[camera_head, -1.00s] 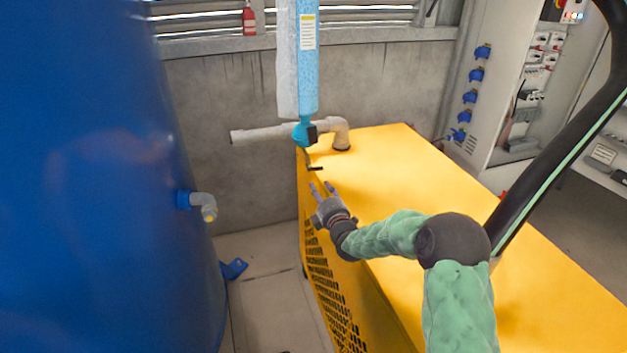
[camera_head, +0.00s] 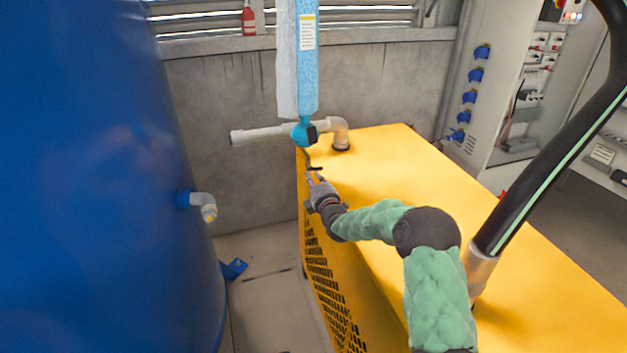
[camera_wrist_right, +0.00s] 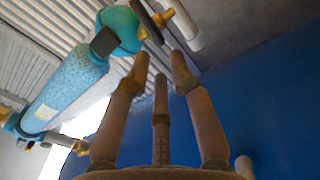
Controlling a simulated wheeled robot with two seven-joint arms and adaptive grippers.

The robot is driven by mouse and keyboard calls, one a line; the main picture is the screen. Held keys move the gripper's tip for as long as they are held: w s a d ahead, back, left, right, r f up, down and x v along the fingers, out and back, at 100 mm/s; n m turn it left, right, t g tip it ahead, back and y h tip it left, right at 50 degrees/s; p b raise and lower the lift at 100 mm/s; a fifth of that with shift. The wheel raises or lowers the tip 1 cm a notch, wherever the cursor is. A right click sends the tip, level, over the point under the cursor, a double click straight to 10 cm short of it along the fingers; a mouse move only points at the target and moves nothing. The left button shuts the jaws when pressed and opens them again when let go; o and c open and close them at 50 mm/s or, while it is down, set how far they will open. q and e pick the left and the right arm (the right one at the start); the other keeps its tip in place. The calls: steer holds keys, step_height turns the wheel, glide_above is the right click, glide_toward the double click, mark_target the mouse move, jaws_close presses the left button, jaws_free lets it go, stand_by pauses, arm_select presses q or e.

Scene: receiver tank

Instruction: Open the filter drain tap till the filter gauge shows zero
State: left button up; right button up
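The filter is a light-blue cylinder (camera_head: 308,70) hanging upright, with a teal bowl (camera_head: 303,133) at its lower end. Below the bowl is the drain tap's small black lever (camera_head: 315,168); in the right wrist view the lever (camera_wrist_right: 148,20) lies just beyond the fingertips. My right gripper (camera_head: 316,178) is just below and in front of the lever, over the yellow housing's edge. Its fingers (camera_wrist_right: 160,70) are apart with nothing between them; contact with the lever cannot be told. I cannot make out a gauge dial or its reading. My left gripper is out of view.
The yellow housing (camera_head: 450,220) lies under my right arm. A grey pipe (camera_head: 265,134) runs behind the bowl. A large blue tank (camera_head: 90,180) with a short outlet (camera_head: 205,203) stands at left, with a floor gap between. An electrical cabinet (camera_head: 500,90) stands at back right.

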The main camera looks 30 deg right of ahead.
jaws_close()
steer(key=o, duration=0.7)
jaws_free()
steer(key=shift+s, duration=0.1)
steer(key=a+v, duration=0.1)
steer(key=v, duration=1.4)
steer(key=shift+a, duration=0.4)
